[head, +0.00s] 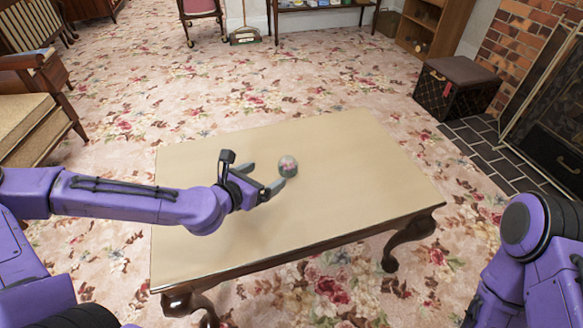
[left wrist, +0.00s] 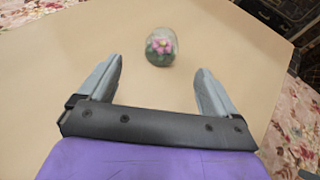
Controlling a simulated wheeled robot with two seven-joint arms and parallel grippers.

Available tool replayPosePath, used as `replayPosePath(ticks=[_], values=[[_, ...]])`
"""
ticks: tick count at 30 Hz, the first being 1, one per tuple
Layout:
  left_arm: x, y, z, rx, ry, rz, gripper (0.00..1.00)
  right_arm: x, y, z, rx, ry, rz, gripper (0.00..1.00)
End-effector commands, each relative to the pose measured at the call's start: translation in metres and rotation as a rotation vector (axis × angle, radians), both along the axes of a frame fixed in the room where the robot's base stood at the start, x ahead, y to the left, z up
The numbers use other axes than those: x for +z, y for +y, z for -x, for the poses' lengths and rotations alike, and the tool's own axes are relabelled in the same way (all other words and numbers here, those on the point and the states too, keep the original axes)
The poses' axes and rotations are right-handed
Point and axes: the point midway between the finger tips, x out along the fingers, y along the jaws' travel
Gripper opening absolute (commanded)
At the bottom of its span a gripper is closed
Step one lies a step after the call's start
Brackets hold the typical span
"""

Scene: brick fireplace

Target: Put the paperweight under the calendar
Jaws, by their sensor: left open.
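The paperweight (head: 288,166) is a small rounded glass piece with a pink flower and green inside. It rests on the low wooden table. In the left wrist view the paperweight (left wrist: 160,46) lies ahead of the fingertips, between their lines and not touched. My left gripper (head: 267,177) is open and empty, low over the table with its fingers toward the paperweight; both fingers also show in the left wrist view (left wrist: 160,78). My right arm shows at the right edge, but its gripper is out of view. I cannot make out a calendar in either view.
The tabletop (head: 370,180) is otherwise bare. A dark box with a cushioned lid (head: 455,90) stands by the brick fireplace (head: 520,30) at the right. A cushioned armchair (head: 30,120) is at the left. A side table (head: 320,8) stands at the back. Floral carpet surrounds the table.

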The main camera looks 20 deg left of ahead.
Motion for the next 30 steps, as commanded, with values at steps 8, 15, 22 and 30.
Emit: replayPosePath(ticks=[8,15,22,30], values=[[-0.027,-0.009,-0.025,-0.005,0.0,-0.006,0.92,-0.028,0.0,0.0,0.0,0.0,0.0,0.43],[-0.036,-0.019,-0.053,-0.001,0.0,-0.003,0.92,-0.037,0.0,0.0,0.0,0.0,0.0,0.43],[-0.048,-0.034,-0.088,-0.001,0.001,-0.004,0.92,-0.051,0.001,0.001,-0.001,0.001,-0.001,0.43],[-0.047,-0.036,-0.093,0.0,0.001,-0.001,0.92,-0.05,0.001,0.001,-0.002,0.001,-0.003,0.43]])
